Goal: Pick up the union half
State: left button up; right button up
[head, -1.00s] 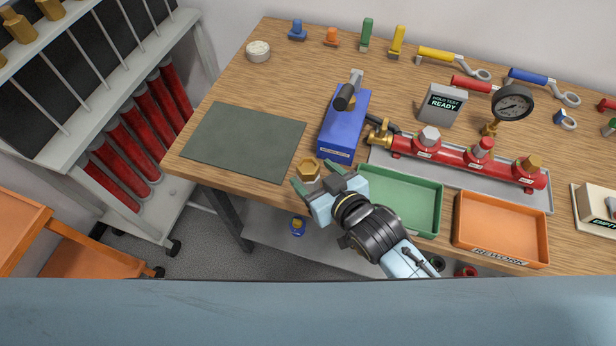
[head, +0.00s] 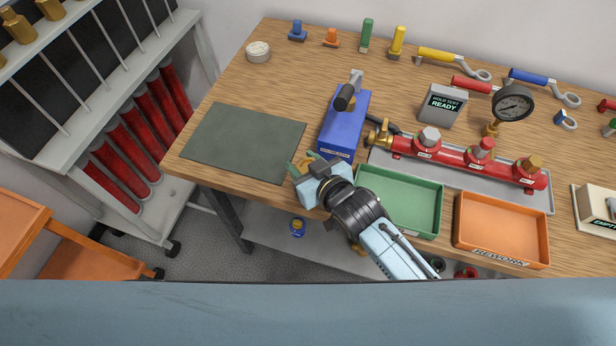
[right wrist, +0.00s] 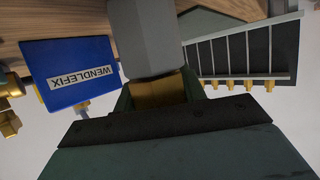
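The union half shows in the head view as a small brass piece (head: 304,162) at the bench's front edge, mostly hidden by my right gripper (head: 302,165). In the right wrist view its brass part (right wrist: 160,88) lies between the two dark green fingers (right wrist: 158,95), which appear to press it from both sides. A grey hexagonal body (right wrist: 145,38) adjoins the brass there; I cannot tell whether it is one piece with it. I cannot tell whether the brass piece is clear of the bench. My left gripper is out of view.
A blue block with a black-handled lever (head: 343,130) stands just behind the gripper. A green tray (head: 405,228) and orange rework tray (head: 500,257) lie to the right. A red manifold (head: 465,158) with a gauge is behind them. The dark mat (head: 243,142) is bare.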

grip_shut()
jog(key=shift+r, duration=0.2)
